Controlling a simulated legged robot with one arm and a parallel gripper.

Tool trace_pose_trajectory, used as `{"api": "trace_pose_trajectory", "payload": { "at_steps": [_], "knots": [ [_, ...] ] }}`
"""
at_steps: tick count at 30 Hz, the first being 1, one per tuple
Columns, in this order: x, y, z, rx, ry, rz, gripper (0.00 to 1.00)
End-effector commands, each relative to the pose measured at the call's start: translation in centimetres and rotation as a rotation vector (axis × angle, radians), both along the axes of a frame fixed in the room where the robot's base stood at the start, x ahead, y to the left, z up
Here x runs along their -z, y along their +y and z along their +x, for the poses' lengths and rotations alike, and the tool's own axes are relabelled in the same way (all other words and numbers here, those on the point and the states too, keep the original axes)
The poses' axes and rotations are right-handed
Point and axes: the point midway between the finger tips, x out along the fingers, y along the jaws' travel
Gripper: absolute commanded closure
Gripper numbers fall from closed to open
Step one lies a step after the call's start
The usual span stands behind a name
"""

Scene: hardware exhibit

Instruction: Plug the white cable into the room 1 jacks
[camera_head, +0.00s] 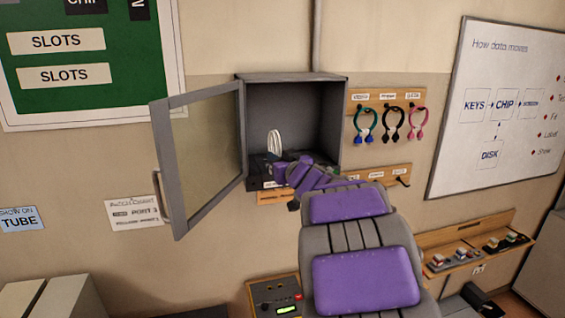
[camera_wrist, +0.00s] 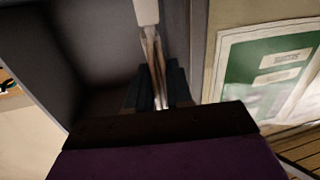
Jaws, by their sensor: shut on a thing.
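The white cable (camera_head: 275,143) shows as an upright loop inside the open grey wall cabinet (camera_head: 340,120). In the wrist view, the white cable (camera_wrist: 155,58) runs between the two dark fingers of my gripper (camera_wrist: 161,88), with a white plug-like end (camera_wrist: 147,12) beyond them. My gripper (camera_head: 279,166) is shut on the cable, low in the cabinet. A dark block (camera_head: 256,171) lies on the cabinet floor beside my gripper. My arm hides part of it, and I cannot tell whether it holds the room 1 jacks. The label below is too small to read.
The cabinet's glazed door (camera_head: 205,150) stands open to the left. Blue, black and pink cables hang on a wooden rack (camera_head: 385,97) to the right, above a second rack (camera_head: 380,173). A control box (camera_head: 274,297) stands below. A shelf with small parts (camera_head: 480,245) is at right.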

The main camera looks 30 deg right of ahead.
Motion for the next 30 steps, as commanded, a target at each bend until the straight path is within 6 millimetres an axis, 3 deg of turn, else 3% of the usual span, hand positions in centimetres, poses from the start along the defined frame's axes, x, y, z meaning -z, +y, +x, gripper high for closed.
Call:
{"api": "trace_pose_trajectory", "payload": {
  "at_steps": [9,21,30],
  "knots": [
    [0.2,-1.6,2.7,0.001,-0.001,0.004,1.0],
    [0.1,-1.3,6.1,0.001,-0.002,-0.001,1.0],
    [0.1,-2.5,8.8,0.0,-0.001,0.004,1.0]
  ]
}}
